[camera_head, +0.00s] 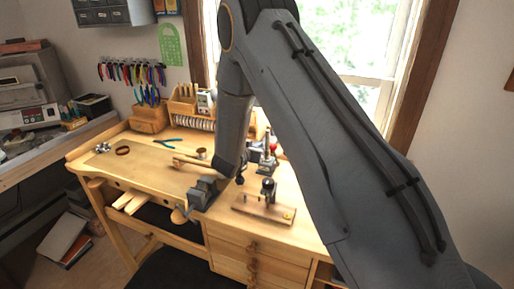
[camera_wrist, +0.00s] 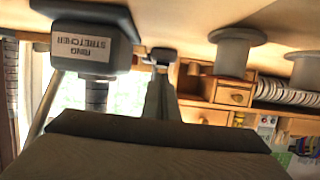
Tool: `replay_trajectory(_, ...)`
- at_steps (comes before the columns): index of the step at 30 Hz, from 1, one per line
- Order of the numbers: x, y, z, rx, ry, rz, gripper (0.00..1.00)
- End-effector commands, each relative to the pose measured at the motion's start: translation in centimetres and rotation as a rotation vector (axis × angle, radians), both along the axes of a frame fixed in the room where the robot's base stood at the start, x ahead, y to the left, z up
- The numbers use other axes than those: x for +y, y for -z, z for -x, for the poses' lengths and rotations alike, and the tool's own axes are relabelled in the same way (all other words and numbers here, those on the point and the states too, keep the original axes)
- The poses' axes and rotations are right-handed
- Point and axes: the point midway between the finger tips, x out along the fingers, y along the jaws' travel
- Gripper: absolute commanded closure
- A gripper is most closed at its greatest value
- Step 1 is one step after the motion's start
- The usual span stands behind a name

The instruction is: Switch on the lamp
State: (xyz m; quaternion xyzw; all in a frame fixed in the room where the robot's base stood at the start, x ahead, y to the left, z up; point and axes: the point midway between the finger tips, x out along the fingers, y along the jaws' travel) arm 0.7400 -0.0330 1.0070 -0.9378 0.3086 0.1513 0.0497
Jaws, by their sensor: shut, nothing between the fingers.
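I cannot make out a lamp or its switch in either view. Part of the workbench is hidden behind my arm in the head view.
A small black tool on a wooden base (camera_head: 250,209) stands right of my gripper. A red and grey tool (camera_head: 268,158) stands behind it. Pliers (camera_head: 167,144) lie further back. The wrist view shows a labelled ring stretcher (camera_wrist: 85,40), upside down.

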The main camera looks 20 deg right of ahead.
Motion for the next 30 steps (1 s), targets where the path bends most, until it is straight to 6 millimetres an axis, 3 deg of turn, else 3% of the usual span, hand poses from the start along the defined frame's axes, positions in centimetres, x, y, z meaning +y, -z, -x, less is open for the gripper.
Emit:
replay_trajectory(17,0.0,-1.0,0.0,-0.001,0.0,-0.001,1.0)
replay_trajectory(28,0.2,-5.4,0.4,-0.001,0.003,-0.001,1.0)
replay_trajectory(30,1.1,-4.9,1.3,0.0,-0.001,0.0,1.0)
